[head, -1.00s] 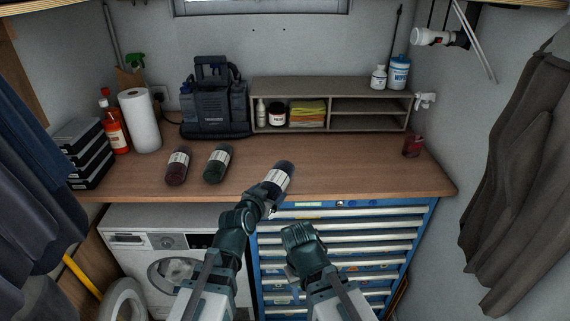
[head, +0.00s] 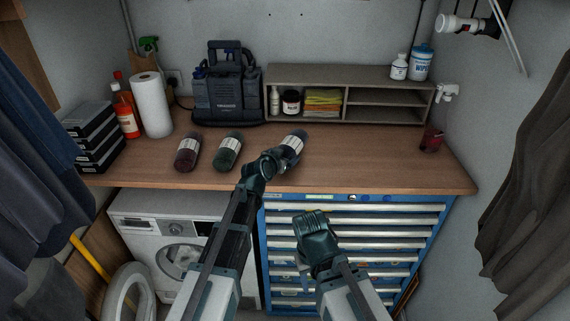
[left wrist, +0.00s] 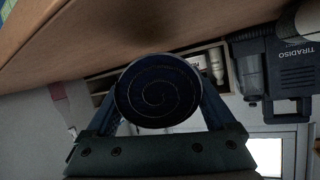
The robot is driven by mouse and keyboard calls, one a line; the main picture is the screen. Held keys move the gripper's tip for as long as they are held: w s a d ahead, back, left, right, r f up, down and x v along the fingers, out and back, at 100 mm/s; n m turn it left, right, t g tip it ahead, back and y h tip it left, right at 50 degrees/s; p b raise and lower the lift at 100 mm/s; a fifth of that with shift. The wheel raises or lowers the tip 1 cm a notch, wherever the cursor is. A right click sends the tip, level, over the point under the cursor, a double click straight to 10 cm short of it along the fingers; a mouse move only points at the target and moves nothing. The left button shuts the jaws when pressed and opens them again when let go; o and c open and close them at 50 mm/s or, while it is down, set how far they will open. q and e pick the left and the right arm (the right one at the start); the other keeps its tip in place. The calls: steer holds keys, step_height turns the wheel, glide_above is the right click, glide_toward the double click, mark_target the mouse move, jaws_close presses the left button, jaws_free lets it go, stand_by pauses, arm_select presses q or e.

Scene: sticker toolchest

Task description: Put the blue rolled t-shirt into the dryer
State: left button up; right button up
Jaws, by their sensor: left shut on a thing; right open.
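The blue rolled t-shirt (head: 294,142), a dark roll with a pale band, is in my left gripper (head: 278,158) over the right part of the worktop. In the left wrist view the dark spiral end of the blue rolled t-shirt (left wrist: 158,92) sits between the two fingers of my left gripper (left wrist: 160,110). My right gripper (head: 312,218) is open and empty in front of the blue drawer chest. The white dryer (head: 135,208) stands under the worktop at left. Its round door (head: 128,292) is swung open to the left; my left arm hides the dryer's right part.
A dark red roll (head: 187,152) and a dark green roll (head: 228,151) lie on the worktop (head: 370,172). Black cases, bottles, a paper towel roll and a dark machine (head: 228,95) stand behind. The blue drawer chest (head: 390,204) is right of the dryer. Dark clothes hang at both sides.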

arm_select(q)
steer(key=shift+f+b, duration=1.8)
steer(key=shift+f, duration=0.05)
steer(key=shift+r, duration=0.1)
steer(key=o, duration=1.2)
